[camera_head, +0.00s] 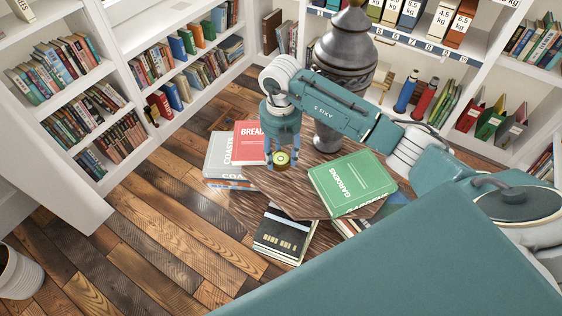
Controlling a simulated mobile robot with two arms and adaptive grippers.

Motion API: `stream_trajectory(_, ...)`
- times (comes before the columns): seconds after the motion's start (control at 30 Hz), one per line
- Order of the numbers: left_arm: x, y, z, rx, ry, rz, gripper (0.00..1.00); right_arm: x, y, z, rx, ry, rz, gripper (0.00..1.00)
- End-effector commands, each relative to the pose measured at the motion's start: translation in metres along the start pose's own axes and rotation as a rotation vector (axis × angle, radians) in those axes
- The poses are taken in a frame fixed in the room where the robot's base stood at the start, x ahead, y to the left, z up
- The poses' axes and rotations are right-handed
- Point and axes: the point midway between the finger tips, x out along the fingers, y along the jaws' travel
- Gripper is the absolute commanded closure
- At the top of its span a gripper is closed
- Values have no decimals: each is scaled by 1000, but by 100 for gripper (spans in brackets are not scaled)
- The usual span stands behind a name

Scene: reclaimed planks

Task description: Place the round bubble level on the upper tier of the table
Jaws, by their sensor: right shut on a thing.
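The round bubble level (282,161), a small disc with a yellow-green face, is between the fingertips of my right gripper (281,153). The gripper points down and is shut on it. They are over the wooden table top (284,192), between the red book and the green book. I cannot tell whether the level touches the wood or hangs just above it. Another wooden surface (246,207) shows lower down, partly hidden by the top and books. My left gripper is not in view.
A red book (249,136), a grey book (222,150) and a green book (352,181) lie around the table top. A dark book (284,236) lies lower in front. A tall metal urn (345,55) stands behind. Bookshelves line the walls.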

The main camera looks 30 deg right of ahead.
Motion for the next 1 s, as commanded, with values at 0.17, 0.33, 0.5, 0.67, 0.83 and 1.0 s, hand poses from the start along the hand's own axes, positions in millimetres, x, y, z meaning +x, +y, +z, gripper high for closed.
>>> stream_trajectory(0.17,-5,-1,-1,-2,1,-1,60,23,-1,-1,1,3,-3,83)
stream_trajectory(0.33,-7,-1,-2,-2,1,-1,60,42,0,0,0,1,-1,83)
stream_trajectory(0.5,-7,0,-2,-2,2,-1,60,44,0,0,-1,-1,1,83)
stream_trajectory(0.67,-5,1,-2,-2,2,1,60,46,0,0,0,-1,0,83)
stream_trajectory(0.83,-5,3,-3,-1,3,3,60,47,0,0,0,0,0,35)
stream_trajectory(1.0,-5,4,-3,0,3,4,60,47,0,0,0,0,0,35)
